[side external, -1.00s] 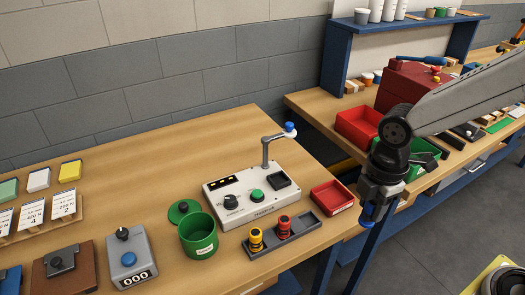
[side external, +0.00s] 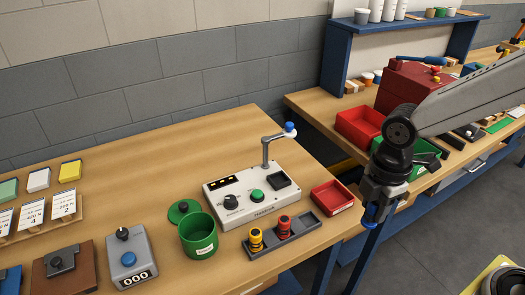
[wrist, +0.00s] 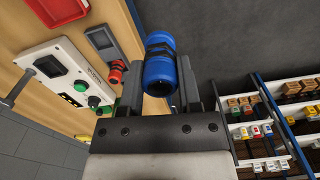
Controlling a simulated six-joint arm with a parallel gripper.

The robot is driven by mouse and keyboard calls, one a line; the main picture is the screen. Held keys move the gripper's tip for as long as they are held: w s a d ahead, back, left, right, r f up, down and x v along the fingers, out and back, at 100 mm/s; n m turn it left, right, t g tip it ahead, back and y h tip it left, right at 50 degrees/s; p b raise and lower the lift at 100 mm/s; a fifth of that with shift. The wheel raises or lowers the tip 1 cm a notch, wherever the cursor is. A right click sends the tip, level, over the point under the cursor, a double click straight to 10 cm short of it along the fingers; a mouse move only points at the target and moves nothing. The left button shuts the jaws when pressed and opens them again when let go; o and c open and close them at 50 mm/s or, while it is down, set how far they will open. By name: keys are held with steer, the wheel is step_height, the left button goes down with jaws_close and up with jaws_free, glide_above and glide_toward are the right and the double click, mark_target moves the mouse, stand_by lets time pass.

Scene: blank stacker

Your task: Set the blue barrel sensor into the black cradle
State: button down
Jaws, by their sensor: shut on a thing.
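The blue barrel sensor (wrist: 160,66), with a black band round its middle, is held between the fingers of my gripper (wrist: 168,92) in the wrist view. In the side view my gripper (side external: 378,205) hangs off the table's right front corner, with a little of the blue sensor (side external: 370,222) showing at its tip. A square black holder (side external: 279,180), which looks like the black cradle, sits on the right of the white control box (side external: 240,208). It also shows in the wrist view (wrist: 48,66). It looks empty, and the sensor is well apart from it.
A grey tray (side external: 300,238) at the table front holds a yellow sensor (side external: 255,239) and a red sensor (side external: 284,227). A red bin (side external: 331,197) stands right of the box. A post with a blue-tipped arm (side external: 266,152) rises behind it. A green cup (side external: 198,238) stands left.

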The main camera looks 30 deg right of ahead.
steer(key=shift+w, duration=0.2)
steer(key=w+r, duration=0.2)
steer(key=w, duration=0.4)
steer(key=w+a+r, duration=0.1)
steer(key=w+r, duration=0.1)
steer(key=w, duration=0.4)
steer(key=shift+w+a+r, duration=0.25)
steer(key=shift+w+r, duration=0.05)
steer(key=shift+r, duration=0.05)
steer(key=shift+w+a+f, duration=0.45)
steer(key=shift+w+f, duration=1.1)
steer(key=shift+w, duration=0.65)
steer(key=shift+w+a+f, duration=0.5)
steer(key=shift+w+f, duration=1.05)
steer(key=shift+w, duration=0.6)
steer(key=shift+w+a+f, duration=0.45)
steer(key=shift+w+f, duration=1.1)
steer(key=shift+w, duration=0.65)
steer(key=shift+w+f, duration=0.25)
steer(key=shift+f, duration=1.6)
